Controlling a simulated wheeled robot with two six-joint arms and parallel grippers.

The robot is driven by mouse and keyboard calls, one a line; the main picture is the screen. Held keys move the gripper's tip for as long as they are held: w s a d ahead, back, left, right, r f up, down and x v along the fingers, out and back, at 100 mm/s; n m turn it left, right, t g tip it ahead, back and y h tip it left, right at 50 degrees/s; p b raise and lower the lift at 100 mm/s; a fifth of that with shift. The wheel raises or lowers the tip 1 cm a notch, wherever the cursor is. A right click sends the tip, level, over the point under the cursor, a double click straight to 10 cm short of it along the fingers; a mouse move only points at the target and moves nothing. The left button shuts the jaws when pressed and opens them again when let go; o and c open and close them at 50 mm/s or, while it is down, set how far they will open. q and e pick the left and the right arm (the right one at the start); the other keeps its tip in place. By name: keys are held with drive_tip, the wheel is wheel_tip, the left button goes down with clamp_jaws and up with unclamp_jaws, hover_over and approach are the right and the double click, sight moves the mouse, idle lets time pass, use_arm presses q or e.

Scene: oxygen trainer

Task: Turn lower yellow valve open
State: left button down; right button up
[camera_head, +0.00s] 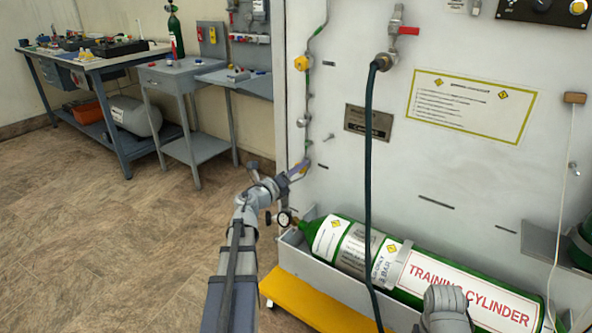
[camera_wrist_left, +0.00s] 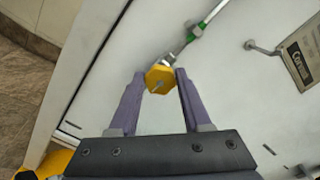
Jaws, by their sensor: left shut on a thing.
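The lower yellow valve (camera_wrist_left: 160,79) is a yellow knob on the pipe against the white panel, centred in the left wrist view. My left gripper (camera_wrist_left: 158,82) has its two purple fingers on either side of the knob and is shut on it. In the head view my left gripper (camera_head: 301,170) reaches up to the lower end of the pipe on the panel's left side, and its fingers hide the lower valve there. A grey part of my right arm shows at the bottom right of the head view, but its gripper fingers do not show.
An upper yellow valve (camera_head: 301,63) sits higher on the same pipe. A dark hose (camera_head: 369,180) hangs from a red-handled tap (camera_head: 404,31). Below, a green training cylinder (camera_head: 468,292) lies in a grey tray (camera_head: 330,275). Open floor lies left of the panel.

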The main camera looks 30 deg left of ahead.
use_arm(q)
drive_tip(key=shift+c, duration=1.8)
unclamp_jaws()
drive_tip(key=s, duration=0.7)
drive_tip(key=shift+s+a, duration=0.3)
drive_tip(key=shift+s, duration=0.1)
drive_tip(key=shift+w, duration=0.15)
drive_tip(key=shift+w+d, duration=0.15)
drive_tip(key=shift+w, duration=1.75)
drive_tip(key=shift+w+d, duration=0.15)
drive_tip(key=shift+w, duration=1.75)
drive_tip(key=shift+s, duration=0.1)
